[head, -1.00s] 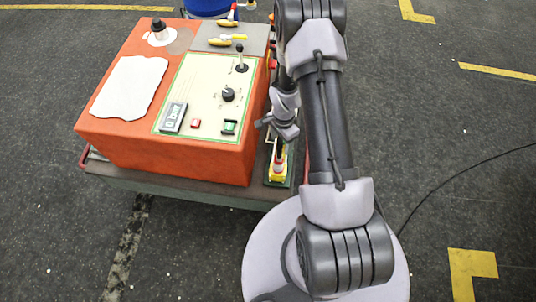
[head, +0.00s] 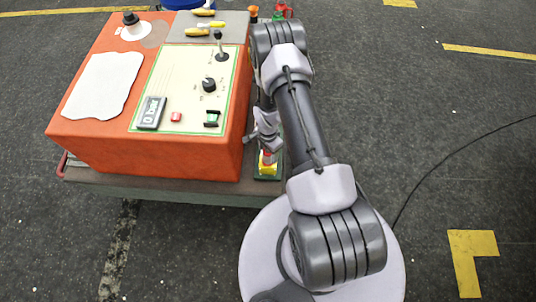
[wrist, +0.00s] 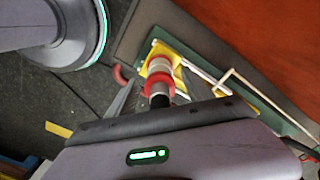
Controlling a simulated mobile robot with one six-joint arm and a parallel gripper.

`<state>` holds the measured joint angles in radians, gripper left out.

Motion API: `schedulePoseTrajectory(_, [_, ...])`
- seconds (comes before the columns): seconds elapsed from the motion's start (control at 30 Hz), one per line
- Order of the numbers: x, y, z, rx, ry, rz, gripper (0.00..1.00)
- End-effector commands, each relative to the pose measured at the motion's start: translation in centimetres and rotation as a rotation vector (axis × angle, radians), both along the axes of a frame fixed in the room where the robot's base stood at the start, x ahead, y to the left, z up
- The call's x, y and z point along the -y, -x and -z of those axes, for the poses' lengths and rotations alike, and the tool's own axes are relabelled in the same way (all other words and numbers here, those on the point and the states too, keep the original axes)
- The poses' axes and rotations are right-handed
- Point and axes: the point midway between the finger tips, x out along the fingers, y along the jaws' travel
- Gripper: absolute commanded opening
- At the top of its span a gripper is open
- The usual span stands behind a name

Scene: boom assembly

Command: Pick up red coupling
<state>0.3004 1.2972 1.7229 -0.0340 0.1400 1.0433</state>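The red coupling (wrist: 158,84) stands in a yellow holder (wrist: 160,50), with a silver ring above its red band, in the wrist view. In the head view, the red coupling (head: 267,156) shows small and partly covered, with the yellow holder (head: 268,168) under it. My gripper (wrist: 150,98) is close to the coupling, with a grey finger spread out to its left. The other finger is hard to make out. My gripper also shows in the head view (head: 258,143), just above the coupling. It looks open, with nothing held between its fingers.
The orange control box (head: 150,157) stands close on the left of my gripper. The holder sits on a narrow ledge of the cart (head: 165,188) beside the box. Red and orange items (head: 281,10) stand at the back. Open floor lies to the right.

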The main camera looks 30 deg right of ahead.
Motion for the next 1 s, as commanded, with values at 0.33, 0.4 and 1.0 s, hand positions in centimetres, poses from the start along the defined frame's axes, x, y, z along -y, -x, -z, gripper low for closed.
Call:
schedulePoseTrajectory(0.33, [0.0,0.0,0.0,0.0,0.0,0.0,0.0])
schedulePoseTrajectory(0.4, [0.0,0.0,0.0,0.0,0.0,0.0,0.0])
schedulePoseTrajectory(1.0, [-0.1,1.0,-4.0,-0.003,-0.001,0.0,0.0])
